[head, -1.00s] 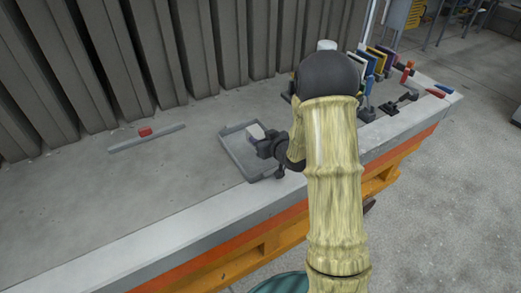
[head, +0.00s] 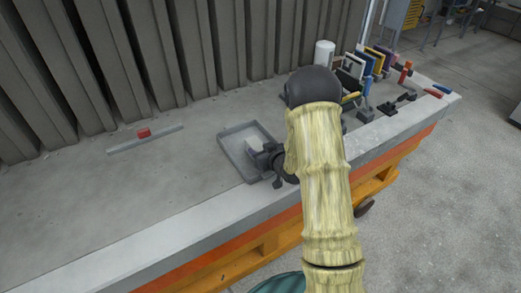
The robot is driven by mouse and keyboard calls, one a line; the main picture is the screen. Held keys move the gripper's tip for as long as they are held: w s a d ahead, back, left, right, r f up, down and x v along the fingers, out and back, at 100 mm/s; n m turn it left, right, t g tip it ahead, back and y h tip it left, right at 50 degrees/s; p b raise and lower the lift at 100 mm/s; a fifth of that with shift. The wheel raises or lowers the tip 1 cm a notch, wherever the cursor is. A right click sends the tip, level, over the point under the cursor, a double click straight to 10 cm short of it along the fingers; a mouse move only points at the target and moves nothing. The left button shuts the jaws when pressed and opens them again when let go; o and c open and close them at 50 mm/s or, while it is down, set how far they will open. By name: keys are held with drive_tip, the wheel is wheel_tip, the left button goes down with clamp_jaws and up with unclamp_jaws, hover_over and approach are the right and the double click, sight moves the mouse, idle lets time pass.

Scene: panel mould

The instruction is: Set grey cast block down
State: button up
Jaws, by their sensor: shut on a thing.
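The grey cast block (head: 254,142) is a small pale block at my gripper's tip. My gripper (head: 258,150) is dark and shut on the block, reaching in from the right. The block is over the shallow grey tray (head: 229,134), inside its outline as seen from the head view. I cannot tell whether the block touches the tray floor. My gripper hides the block's lower right side, and my arm covers the bench to the right of the tray.
A white cylinder (head: 324,53), coloured panels (head: 375,60) and clamps (head: 398,101) stand at the back right. The bench front left (head: 100,215) is clear. Ribbed panels (head: 190,50) line the back.

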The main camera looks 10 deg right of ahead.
drive_tip(key=shift+a+f, duration=0.1)
drive_tip(key=o, duration=1.1)
drive_tip(key=shift+o, duration=0.2)
drive_tip(key=shift+r, duration=0.2)
drive_tip(key=b+v, duration=0.1)
drive_tip(key=v, duration=1.1)
